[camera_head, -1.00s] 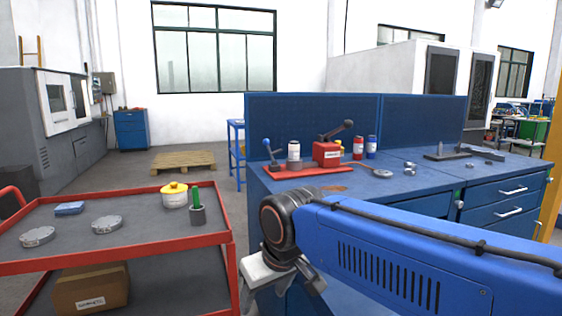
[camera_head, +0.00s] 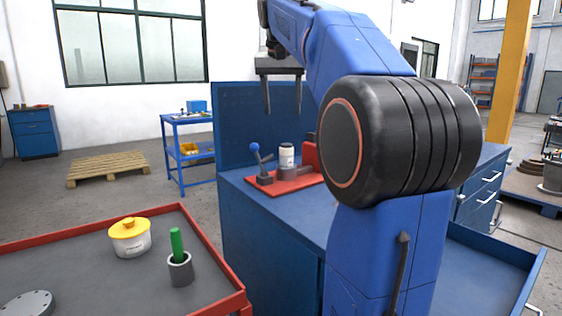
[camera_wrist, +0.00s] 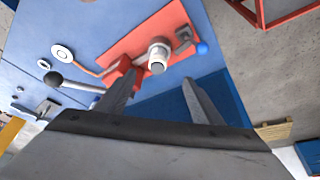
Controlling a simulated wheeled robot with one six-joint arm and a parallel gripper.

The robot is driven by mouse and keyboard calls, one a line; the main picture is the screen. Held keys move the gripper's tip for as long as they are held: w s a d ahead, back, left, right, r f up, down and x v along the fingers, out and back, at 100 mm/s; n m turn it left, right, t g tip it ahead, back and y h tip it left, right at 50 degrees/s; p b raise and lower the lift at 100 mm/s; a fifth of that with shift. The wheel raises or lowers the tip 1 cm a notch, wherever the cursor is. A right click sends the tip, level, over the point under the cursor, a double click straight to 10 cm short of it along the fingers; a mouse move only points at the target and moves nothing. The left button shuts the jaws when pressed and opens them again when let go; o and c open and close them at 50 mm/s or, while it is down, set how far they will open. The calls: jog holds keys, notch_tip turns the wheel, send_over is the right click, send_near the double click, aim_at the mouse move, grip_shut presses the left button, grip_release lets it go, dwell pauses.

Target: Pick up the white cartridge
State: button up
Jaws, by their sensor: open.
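The white cartridge (camera_head: 287,154) stands upright in a dark round holder (camera_head: 288,171) on a red plate (camera_head: 263,185) on the blue bench. It also shows in the wrist view (camera_wrist: 158,57), seen from above, near the picture's middle. My gripper (camera_head: 283,108) is open with its fingers pointing down. It appears above the cartridge in the head view, with a clear gap. In the wrist view the cartridge lies just beyond the fingertips (camera_wrist: 161,77), roughly between them in the picture. Nothing is between the fingers.
A blue-knobbed lever (camera_head: 256,158) stands left of the cartridge. A red-rimmed cart (camera_head: 215,259) holds a yellow-lidded tub (camera_head: 130,238). An open drawer (camera_head: 485,262) juts out right.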

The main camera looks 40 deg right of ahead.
aim_at(286, 144)
jog(key=x, duration=0.5)
jog(key=w+d+x, duration=0.1)
jog(key=x, duration=0.5)
jog(key=d+r+x, duration=0.1)
jog(key=x, duration=0.5)
jog(key=shift+w, duration=0.25)
grip_shut()
jog(key=shift+r, duration=0.1)
